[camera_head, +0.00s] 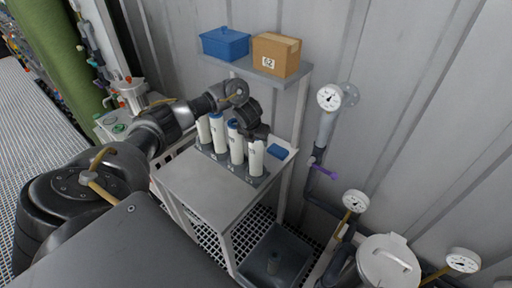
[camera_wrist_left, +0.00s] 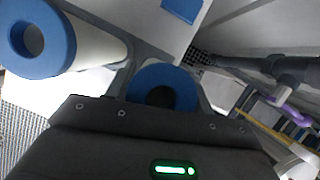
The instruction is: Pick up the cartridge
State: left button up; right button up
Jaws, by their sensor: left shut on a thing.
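Several white cartridges with blue ends stand upright in a row in a grey holder (camera_head: 228,169) on a small table. My left gripper (camera_head: 259,134) is at the top of the rightmost cartridge (camera_head: 256,160) and is shut on it. The gripper hides the top of this cartridge in the head view. In the left wrist view its blue ring-shaped end (camera_wrist_left: 163,73) shows at the edge of the gripper's dark body. A neighbouring cartridge (camera_wrist_left: 92,42) stands to its left there, apart from the gripper. My right gripper is not in view.
A small blue item (camera_head: 279,151) lies on the table (camera_head: 200,193) right of the holder. A shelf behind carries a blue bin (camera_head: 224,44) and a cardboard box (camera_head: 276,54). Pipes with gauges (camera_head: 329,97) and a purple-handled valve (camera_head: 322,170) stand at the right.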

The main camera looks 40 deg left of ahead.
pick_arm(q)
jog(key=c, duration=0.5)
jog(key=shift+r, duration=0.1)
